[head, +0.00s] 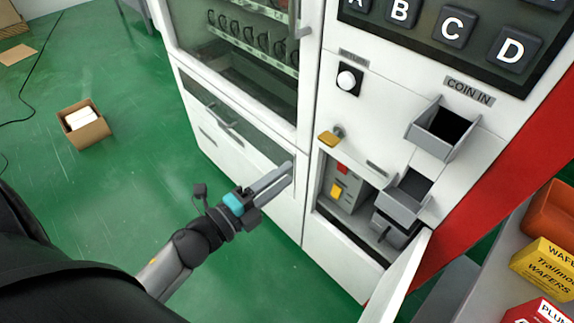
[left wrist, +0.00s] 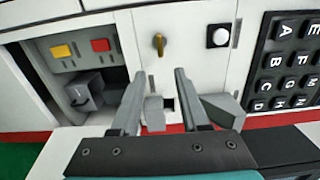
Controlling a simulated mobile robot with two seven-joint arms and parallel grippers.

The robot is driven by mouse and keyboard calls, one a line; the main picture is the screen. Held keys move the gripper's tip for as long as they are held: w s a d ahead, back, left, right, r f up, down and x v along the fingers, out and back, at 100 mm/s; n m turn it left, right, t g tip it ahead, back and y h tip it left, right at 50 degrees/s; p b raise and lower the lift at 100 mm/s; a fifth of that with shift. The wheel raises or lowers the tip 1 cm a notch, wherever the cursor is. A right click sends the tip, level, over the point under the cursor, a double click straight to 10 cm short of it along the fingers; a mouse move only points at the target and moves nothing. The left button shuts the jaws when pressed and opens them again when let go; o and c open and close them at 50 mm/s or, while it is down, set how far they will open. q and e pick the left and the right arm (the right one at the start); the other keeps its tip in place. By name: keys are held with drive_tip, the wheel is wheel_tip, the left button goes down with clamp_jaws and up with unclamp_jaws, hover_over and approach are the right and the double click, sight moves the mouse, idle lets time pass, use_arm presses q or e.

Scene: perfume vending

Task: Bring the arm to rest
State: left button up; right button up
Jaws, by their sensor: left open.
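My left gripper (head: 286,172) is extended in front of the white vending machine (head: 225,145) in the head view. Its two fingers are apart and nothing is between them. It is left of the machine's open lower compartment. In the left wrist view the open fingers (left wrist: 184,88) point toward the machine front, with clear space between the tips. My right gripper shows in neither view.
The compartment holds a red button (head: 342,169) and a yellow button (head: 336,190). A brass key (head: 329,138), the coin slot box (head: 442,130) and a lower tray (head: 408,195) jut out. An open door (head: 402,280) swings outward. A cardboard box (head: 85,128) stands on green floor.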

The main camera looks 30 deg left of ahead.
use_arm(q)
drive_tip(key=s+a+f+n+g+y, duration=0.2)
drive_tip(key=s+f+n+g+y, duration=0.3)
drive_tip(key=f, duration=0.8)
drive_tip(key=s+a+f+n+g, duration=0.1)
drive_tip(key=s+f+n, duration=0.1)
drive_tip(key=f+n, duration=0.8)
drive_tip(key=s+d+f+n+g, duration=0.1)
drive_tip(key=s+f+g, duration=0.4)
drive_tip(key=s+f, duration=0.5)
drive_tip(key=s+d+f+n+g+y, duration=0.1)
drive_tip(key=s+f+g, duration=0.4)
drive_tip(key=s+f, duration=0.5)
drive_tip(key=s+d+n, duration=0.1)
drive_tip(key=s+n, duration=0.1)
drive_tip(key=s, duration=0.4)
drive_tip(key=shift+n, duration=0.4)
drive_tip(key=shift+w+d, duration=0.1)
